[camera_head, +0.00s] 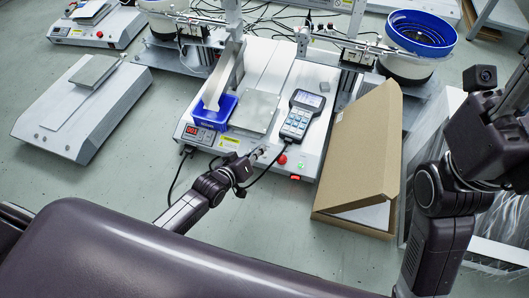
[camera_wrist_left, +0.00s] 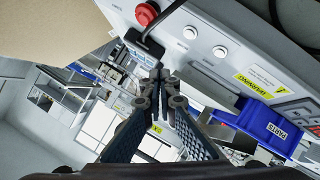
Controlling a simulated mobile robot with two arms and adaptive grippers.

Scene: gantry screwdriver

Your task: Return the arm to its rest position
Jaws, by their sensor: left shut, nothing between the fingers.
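My left gripper (camera_head: 258,153) is at the front edge of the white gantry screwdriver machine (camera_head: 310,160), close to its red button (camera_head: 282,160). In the left wrist view the same gripper (camera_wrist_left: 160,76) shows its two fingers meeting at the tips, shut with nothing between them. The red button (camera_wrist_left: 147,14) and the blue parts bin (camera_wrist_left: 268,126) also show there. My right arm (camera_head: 440,195) stands folded at the right side of the head view; its fingers are not visible.
A handheld control pendant (camera_head: 301,115) and a blue bin (camera_head: 217,111) rest on the machine. A blue bowl feeder (camera_head: 421,32) is behind. Grey floor (camera_head: 130,165) is open at left.

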